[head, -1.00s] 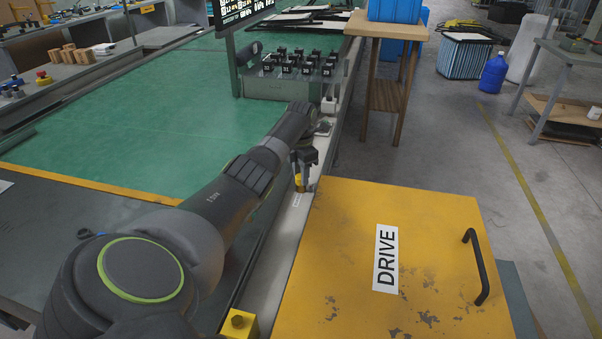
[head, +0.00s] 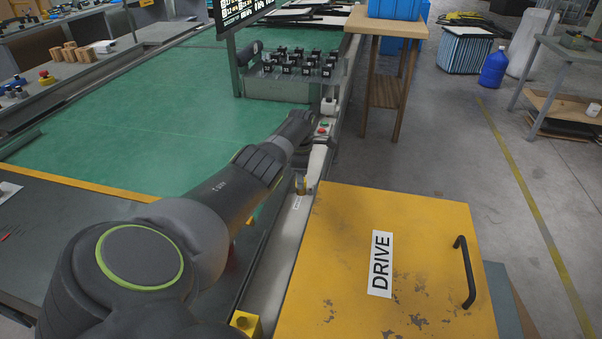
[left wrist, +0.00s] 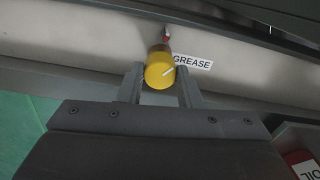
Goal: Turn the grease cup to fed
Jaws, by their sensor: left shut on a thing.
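The yellow grease cup (left wrist: 157,73) is in the middle of the left wrist view, on the pale rail beside a GREASE label (left wrist: 192,61). A white line on its face points up and right, toward the label. A small red mark (left wrist: 166,39) shows just above the cup. My left gripper (left wrist: 159,77) is shut on the cup, one finger on each side. My right gripper is not in view.
The yellow DRIVE cover (head: 400,265) with a black handle stands right of the rail. A button box with green and red buttons (head: 322,128) is beyond the gripper. The green bed (head: 130,120) lies left. A sign marked OIL (left wrist: 304,166) shows at lower right.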

